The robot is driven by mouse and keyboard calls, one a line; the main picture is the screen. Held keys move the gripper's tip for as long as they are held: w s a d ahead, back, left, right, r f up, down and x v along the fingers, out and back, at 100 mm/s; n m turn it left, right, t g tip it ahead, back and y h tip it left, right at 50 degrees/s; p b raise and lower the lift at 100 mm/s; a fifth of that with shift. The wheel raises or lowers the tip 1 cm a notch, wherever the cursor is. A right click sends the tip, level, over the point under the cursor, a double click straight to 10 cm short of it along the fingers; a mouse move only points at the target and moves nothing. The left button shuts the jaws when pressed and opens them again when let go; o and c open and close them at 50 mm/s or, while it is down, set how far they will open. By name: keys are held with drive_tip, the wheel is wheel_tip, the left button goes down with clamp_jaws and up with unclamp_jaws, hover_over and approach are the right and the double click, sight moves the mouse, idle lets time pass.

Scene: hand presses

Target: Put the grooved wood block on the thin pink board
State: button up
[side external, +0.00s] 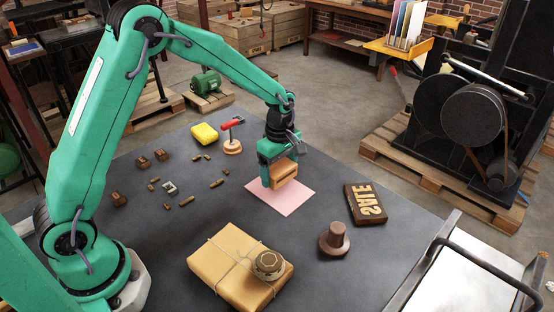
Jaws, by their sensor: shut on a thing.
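The thin pink board (288,199) lies flat on the dark table, near its middle. The grooved wood block (284,172) is light brown with a dark line along it. My gripper (279,174) points down over the board and is shut on the block. The block appears over the upper left part of the board. I cannot tell whether its underside touches the board. The fingers hide part of the block, and the block and gripper hide part of the board.
A yellow sponge-like block (205,133) and a red-handled tool (232,135) stand behind. Small brown pieces lie left.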

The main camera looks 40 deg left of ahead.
sight(279, 180)
drive_tip(key=shift+f, duration=1.8)
drive_tip(key=shift+f, duration=0.1)
drive_tip(key=o, duration=1)
drive_tip(key=shift+c, duration=0.2)
wheel_tip(279, 180, up, 11)
drive_tip(key=shift+r, duration=0.6)
